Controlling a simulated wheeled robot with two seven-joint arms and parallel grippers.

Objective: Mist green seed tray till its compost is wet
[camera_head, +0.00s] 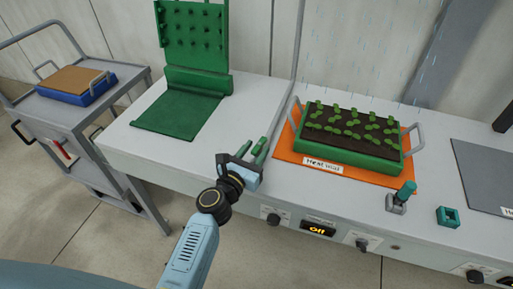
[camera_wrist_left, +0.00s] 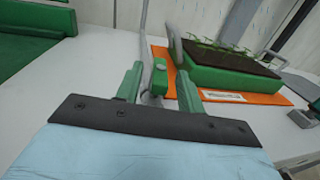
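The green seed tray (camera_head: 377,161) holds dark brown compost with several green seedlings and has grey handles. It stands on an orange mat (camera_head: 290,147); its green side also shows in the wrist view (camera_wrist_left: 232,83). Fine pale blue streaks fall behind and above it. My left gripper (camera_head: 258,148) is left of the tray, over the bench. In the wrist view its green fingers (camera_wrist_left: 160,82) are apart, with a small green knob (camera_wrist_left: 160,64) on a grey stem showing between them; I cannot tell whether they touch it. My right gripper is out of view.
A green pegged stand (camera_head: 195,45) is at the back left. A trolley with a blue tray (camera_head: 75,98) is at the far left. A green-handled lever (camera_head: 405,190) and green bracket (camera_head: 447,216) are right. The front display (camera_head: 317,229) appears to read Off.

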